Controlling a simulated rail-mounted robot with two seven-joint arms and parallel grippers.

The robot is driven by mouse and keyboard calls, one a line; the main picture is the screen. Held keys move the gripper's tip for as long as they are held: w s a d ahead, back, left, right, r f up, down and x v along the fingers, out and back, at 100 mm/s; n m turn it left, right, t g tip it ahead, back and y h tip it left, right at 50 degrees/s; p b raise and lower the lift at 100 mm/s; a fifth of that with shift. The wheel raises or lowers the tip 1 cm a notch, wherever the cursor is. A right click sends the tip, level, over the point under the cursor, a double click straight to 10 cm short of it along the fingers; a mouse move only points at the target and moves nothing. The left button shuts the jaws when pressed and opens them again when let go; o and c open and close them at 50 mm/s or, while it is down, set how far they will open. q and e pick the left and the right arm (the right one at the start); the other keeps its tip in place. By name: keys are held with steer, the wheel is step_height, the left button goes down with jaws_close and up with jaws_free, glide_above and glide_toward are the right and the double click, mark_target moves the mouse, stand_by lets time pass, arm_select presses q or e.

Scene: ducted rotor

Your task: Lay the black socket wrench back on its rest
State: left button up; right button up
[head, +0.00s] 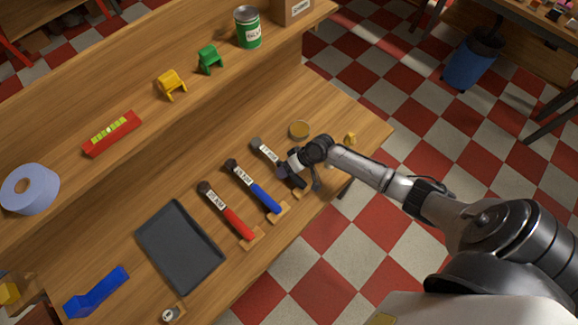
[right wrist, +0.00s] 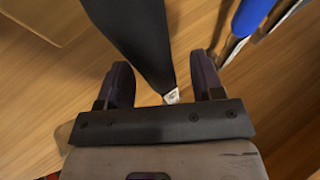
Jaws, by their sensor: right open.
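The black socket wrench (head: 265,151) lies at the right end of a row of three wrenches on the wooden bench. Its labelled head end shows; my gripper covers much of its dark handle. A small wooden rest (head: 300,192) shows just below the handle end; I cannot tell whether the wrench is seated on it. My right gripper (head: 293,171) is open over the handle. In the right wrist view, the black handle (right wrist: 140,40) runs between the two spread fingers, with a gap on each side. My left gripper is out of view.
The blue-handled (head: 264,196) and red-handled (head: 236,222) wrenches lie close to the left on similar rests. A dark tray (head: 180,250) is farther left. A raised shelf (head: 140,90) runs behind.

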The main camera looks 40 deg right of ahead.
steer(key=shift+s+d+r, duration=0.2)
steer(key=shift+d+r, duration=0.05)
steer(key=shift+r, duration=0.2)
steer(key=v, duration=1.2)
steer(key=shift+d+r, duration=0.2)
steer(key=shift+r, duration=0.15)
steer(key=shift+s+a, duration=0.1)
steer(key=shift+s, duration=0.05)
